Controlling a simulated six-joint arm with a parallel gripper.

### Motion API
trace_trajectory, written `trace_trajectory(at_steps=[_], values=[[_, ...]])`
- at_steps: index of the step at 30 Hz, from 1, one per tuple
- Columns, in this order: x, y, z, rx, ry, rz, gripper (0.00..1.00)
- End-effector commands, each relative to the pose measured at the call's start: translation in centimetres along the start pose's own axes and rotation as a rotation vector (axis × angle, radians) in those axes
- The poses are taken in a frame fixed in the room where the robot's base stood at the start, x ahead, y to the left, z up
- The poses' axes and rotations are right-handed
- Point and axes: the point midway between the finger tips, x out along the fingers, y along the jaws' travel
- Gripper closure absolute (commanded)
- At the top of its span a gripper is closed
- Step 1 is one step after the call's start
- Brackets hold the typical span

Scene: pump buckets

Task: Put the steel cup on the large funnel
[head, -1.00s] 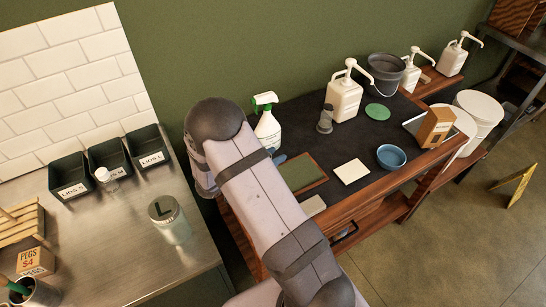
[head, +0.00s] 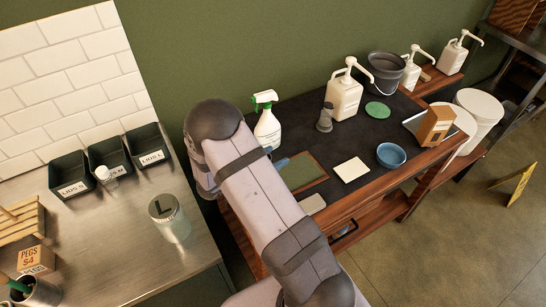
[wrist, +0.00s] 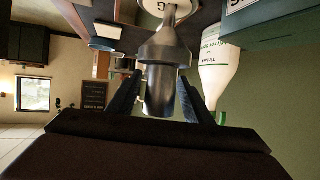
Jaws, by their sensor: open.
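In the wrist view my gripper (wrist: 158,98) is open, with a dark finger on each side of a grey metal cylinder (wrist: 162,90) that looks like the steel cup. A flared grey metal part (wrist: 165,47) lies just beyond it and looks like a funnel. I cannot tell whether the two touch or how far they are from my fingers. In the head view a grey, narrow-topped piece (head: 325,118), perhaps the large funnel, stands on the dark bench top. My forearm hides most of my gripper there; only a bluish tip shows at its right side.
A spray bottle (head: 268,130) stands close to my forearm; it also shows beside my right finger in the wrist view (wrist: 217,60). A pump bottle (head: 345,97), green disc (head: 377,110), blue bowl (head: 391,155) and white square (head: 351,170) are on the bench.

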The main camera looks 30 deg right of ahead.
Motion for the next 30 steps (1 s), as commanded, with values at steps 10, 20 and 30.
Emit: trace_trajectory(at_steps=[10,20,30], values=[[-3.0,-0.1,-0.1,0.002,0.001,-0.005,0.54],[-8.9,-0.1,0.0,0.001,0.0,-0.006,0.54],[-12.0,0.0,-0.2,-0.001,0.001,-0.001,0.54]])
